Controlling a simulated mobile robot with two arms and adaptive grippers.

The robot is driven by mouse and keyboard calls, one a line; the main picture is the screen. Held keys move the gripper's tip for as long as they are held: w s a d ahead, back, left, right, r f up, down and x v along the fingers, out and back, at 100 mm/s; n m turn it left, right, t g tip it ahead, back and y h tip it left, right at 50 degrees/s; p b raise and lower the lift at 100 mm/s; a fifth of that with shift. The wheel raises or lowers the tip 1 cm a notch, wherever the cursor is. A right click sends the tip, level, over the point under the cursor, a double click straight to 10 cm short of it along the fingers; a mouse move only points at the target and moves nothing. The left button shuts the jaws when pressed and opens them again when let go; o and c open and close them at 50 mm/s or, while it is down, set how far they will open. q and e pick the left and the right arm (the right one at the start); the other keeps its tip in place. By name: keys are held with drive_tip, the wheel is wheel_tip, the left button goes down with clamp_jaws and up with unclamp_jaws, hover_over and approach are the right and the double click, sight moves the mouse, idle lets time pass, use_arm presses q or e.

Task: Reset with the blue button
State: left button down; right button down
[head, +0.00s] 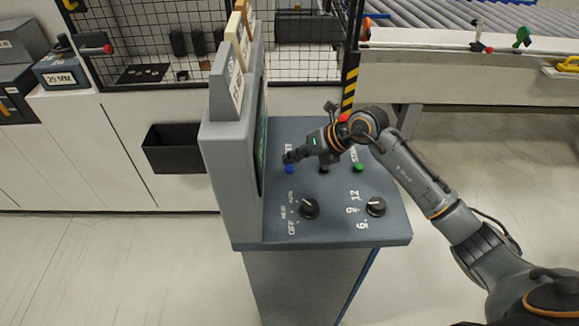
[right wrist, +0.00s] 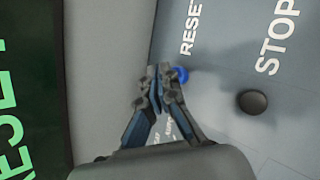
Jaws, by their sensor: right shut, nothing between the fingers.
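The blue button (head: 289,169) sits on the sloping top of the control console (head: 392,222), near the screen housing, by the partly covered RESET label. In the right wrist view the blue button (right wrist: 181,74) shows just beside the fingertips, partly hidden by them. My right gripper (head: 288,157) is shut and empty, its tips over the blue button in the head view. I cannot tell whether the tips touch it. In the right wrist view the shut fingers (right wrist: 164,72) point toward the RESET label (right wrist: 191,28). My left gripper is not in view.
A black button (right wrist: 252,102) by the STOP label and a green button (head: 358,167) sit to the right. Two black knobs (head: 309,208) (head: 376,206) are nearer the front. The upright screen housing (head: 229,142) stands close on the left. A mesh fence (head: 180,50) is behind.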

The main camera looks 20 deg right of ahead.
sight(293, 168)
drive_tip(key=shift+f, duration=0.35)
drive_tip(key=shift+f+b, duration=0.5)
drive_tip(key=shift+b, duration=0.05)
idle(0.4)
drive_tip(key=shift+r, duration=0.15)
idle(0.3)
drive_tip(key=shift+r+p, duration=0.65)
drive_tip(key=shift+r, duration=0.15)
drive_tip(key=shift+r+p, duration=1.75)
drive_tip(key=shift+r, duration=0.75)
drive_tip(key=shift+f, duration=0.1)
